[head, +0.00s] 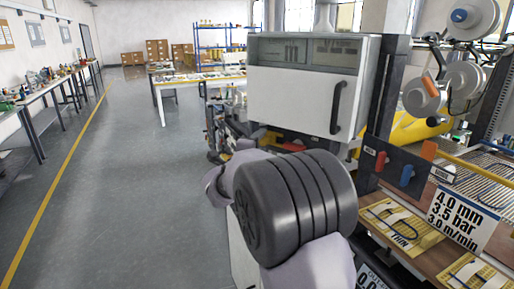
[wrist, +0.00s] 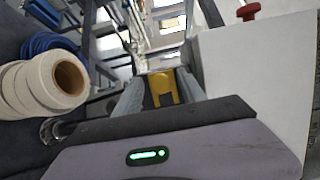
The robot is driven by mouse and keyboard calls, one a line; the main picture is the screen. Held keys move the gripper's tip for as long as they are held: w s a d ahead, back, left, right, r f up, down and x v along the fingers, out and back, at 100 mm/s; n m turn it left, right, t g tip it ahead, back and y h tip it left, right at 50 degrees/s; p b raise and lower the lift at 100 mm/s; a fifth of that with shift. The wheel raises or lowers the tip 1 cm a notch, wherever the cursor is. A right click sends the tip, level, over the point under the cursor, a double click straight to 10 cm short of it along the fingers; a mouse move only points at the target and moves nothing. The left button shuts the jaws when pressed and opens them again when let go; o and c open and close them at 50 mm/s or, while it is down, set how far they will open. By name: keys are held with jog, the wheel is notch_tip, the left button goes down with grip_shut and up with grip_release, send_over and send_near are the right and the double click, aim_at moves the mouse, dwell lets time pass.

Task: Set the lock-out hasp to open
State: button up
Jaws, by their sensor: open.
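I cannot make out the lock-out hasp for certain in either view. In the head view, a red lever (head: 380,161) and a blue lever (head: 407,175) sit on a dark panel at the right; I cannot tell whether either belongs to the hasp. My gripper (wrist: 160,77) shows in the wrist view beyond my dark wrist edge, its two grey fingers apart. A yellow piece (wrist: 163,90) shows between them; I cannot tell whether it is part of the gripper. In the head view my arm hides the gripper.
A white machine cabinet (head: 305,100) with a black handle stands behind my arm. Film rolls (head: 465,80) and a sample board (head: 395,222) are at the right. The wrist view shows white rolls (wrist: 42,84) and a red knob (wrist: 247,12). The floor at left is clear.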

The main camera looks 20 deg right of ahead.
jog(key=v, duration=1.7)
jog(key=shift+p, duration=0.35)
jog(key=shift+a, duration=0.15)
jog(key=s+a+n+y, duration=0.9)
jog(key=s+n+y, duration=0.1)
jog(key=n+y, duration=0.35)
jog(key=s+f+n+g, duration=0.3)
jog(key=s+f+n, duration=0.1)
jog(key=s, duration=0.6)
jog(key=s+f+n+g, duration=0.4)
jog(key=s+f, duration=0.1)
jog(key=s, duration=0.5)
jog(key=shift+s+d+n+y, duration=0.2)
jog(key=shift+n+y, duration=0.15)
